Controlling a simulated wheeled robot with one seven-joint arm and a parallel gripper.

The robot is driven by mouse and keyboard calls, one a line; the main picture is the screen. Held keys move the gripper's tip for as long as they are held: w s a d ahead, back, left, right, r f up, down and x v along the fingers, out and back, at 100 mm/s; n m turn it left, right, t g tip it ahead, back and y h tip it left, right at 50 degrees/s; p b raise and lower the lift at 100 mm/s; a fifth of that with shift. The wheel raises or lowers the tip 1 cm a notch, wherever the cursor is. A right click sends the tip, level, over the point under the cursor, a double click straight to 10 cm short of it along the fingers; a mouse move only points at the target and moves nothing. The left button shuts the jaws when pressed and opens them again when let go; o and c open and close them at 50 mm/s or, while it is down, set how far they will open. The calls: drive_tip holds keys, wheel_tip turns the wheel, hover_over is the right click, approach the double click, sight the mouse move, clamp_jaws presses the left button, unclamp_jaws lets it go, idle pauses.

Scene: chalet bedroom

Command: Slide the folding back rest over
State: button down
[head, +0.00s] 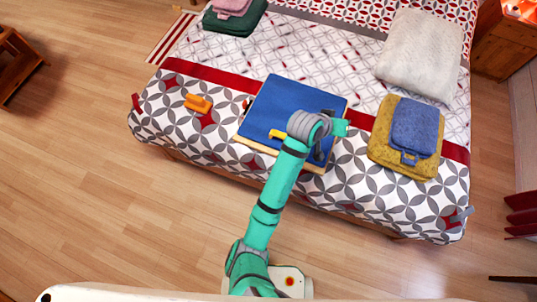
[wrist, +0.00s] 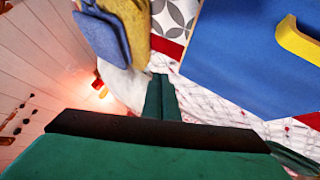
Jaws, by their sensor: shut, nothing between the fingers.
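The folding back rest (head: 285,103) looks like a flat blue panel with a pale wooden front edge, lying on the bed near its front side. It also shows at the upper right of the wrist view (wrist: 235,60). A yellow piece (head: 277,134) sits on its front part and shows in the wrist view (wrist: 298,42). My gripper (head: 341,128) is over the panel's right edge, its fingers pointing right. In the wrist view its green fingers (wrist: 160,90) are together and empty. My wrist hides the panel's front right corner. I cannot tell whether my gripper touches the panel.
The patterned bed (head: 340,45) carries an orange object (head: 198,102) left of the panel. A mustard folded towel (head: 380,150) with a blue one (head: 415,127) on it lies to the right. A white blanket (head: 420,55) lies behind them. Wooden floor (head: 110,200) is open at left.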

drive_tip(key=s+a+f+m+g+y, duration=0.1)
drive_tip(key=a+f+g+y, duration=0.15)
drive_tip(key=a, duration=0.35)
drive_tip(key=s+a+f+g+y, duration=0.1)
drive_tip(key=s+a+f, duration=0.1)
drive_tip(key=a+f, duration=0.3)
drive_tip(key=g+y, duration=0.3)
drive_tip(key=y, duration=0.1)
approach(269, 159)
drive_tip(key=s+a+r, duration=0.2)
drive_tip(key=s+r, duration=0.2)
drive_tip(key=f, duration=0.3)
drive_tip(key=w+f, duration=0.1)
drive_tip(key=f, duration=0.3)
drive_tip(key=w+d+f, duration=0.1)
drive_tip(key=f, duration=0.2)
drive_tip(key=shift+f, duration=0.15)
drive_tip(key=shift+w+d, duration=0.25)
drive_tip(key=shift+w, duration=0.6)
drive_tip(key=shift+d, duration=0.1)
